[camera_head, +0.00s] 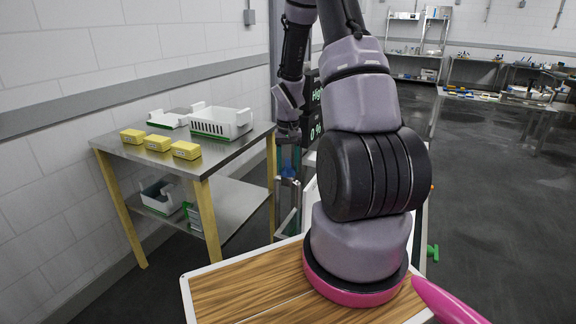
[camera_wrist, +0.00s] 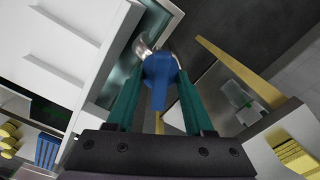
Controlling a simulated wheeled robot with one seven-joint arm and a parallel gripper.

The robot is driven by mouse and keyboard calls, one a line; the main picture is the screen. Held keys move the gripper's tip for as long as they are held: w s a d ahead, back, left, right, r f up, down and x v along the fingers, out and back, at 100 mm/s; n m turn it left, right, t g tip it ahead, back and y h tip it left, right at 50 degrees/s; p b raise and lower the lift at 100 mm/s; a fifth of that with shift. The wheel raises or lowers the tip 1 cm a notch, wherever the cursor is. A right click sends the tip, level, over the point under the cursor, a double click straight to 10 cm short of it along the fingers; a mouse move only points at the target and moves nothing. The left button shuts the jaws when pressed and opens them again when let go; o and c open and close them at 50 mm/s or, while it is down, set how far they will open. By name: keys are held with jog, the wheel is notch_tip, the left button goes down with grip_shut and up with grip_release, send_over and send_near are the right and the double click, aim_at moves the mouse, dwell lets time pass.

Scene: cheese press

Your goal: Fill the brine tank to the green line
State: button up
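The blue valve handle (camera_wrist: 160,78) is in the upper middle of the wrist view, in front of a metal pipe. It also shows small in the head view (camera_head: 289,173). My gripper (camera_wrist: 162,84) has its two teal fingers apart, one on each side of the handle. A gap shows beside the lever part, but I cannot tell whether the fingertips touch it. The tank with glassy walls (camera_wrist: 124,73) shows partly in the wrist view. Its green line and water level are hidden.
A steel table (camera_head: 215,150) with wooden legs stands at left, bearing yellow blocks (camera_head: 158,142) and a white crate (camera_head: 221,122). A wooden top (camera_head: 240,294) lies in front, below my arm. Open grey floor (camera_head: 492,190) extends at right.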

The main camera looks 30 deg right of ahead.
aim_at(288, 163)
jog(key=shift+r, duration=0.1)
notch_tip(288, 163, up, 11)
jog(key=shift+f, duration=0.2)
dwell(0.6)
